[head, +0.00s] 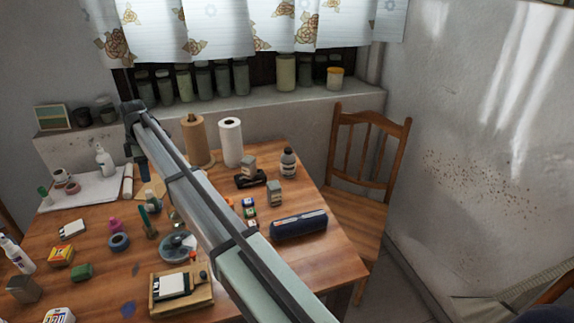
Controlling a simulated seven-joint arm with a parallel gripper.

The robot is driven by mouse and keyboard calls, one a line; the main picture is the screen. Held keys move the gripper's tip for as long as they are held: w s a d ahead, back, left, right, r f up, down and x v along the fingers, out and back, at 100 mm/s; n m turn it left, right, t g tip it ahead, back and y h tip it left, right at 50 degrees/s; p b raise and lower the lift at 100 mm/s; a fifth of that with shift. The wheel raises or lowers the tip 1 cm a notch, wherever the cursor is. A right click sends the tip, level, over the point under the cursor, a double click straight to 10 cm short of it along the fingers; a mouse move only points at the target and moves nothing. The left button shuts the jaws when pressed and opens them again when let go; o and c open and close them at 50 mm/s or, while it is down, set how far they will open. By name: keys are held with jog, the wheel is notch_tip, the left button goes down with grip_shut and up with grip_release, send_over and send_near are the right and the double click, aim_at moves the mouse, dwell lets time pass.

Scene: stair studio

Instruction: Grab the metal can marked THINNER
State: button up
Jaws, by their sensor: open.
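No THINNER lettering is readable in the head view. Small grey metal-looking cans stand in several places: one (275,193) right of the table's middle, another (249,166) behind it on a black tray, and a third (23,290) at the front left. I cannot tell which is marked THINNER. My arm crosses the picture from the lower right to the upper left. My gripper (142,172) hangs at its far end, over the back left of the table, away from these cans. It is open and its fingers are small and dark. Nothing shows between them.
The wooden table (335,262) is crowded with bottles, tape rolls and small boxes. A dark blue case (299,225) lies near its right edge. Paper rolls (231,142) stand at the back. A wooden chair (362,165) stands at the right. Jars line the window sill (300,99).

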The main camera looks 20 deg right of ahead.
jog(key=shift+o, duration=0.4)
jog(key=o, duration=0.5)
jog(key=shift+o, duration=0.2)
notch_tip(320, 180, up, 5)
jog(key=h, duration=0.1)
send_over(288, 149)
jog(key=shift+f, duration=6.9)
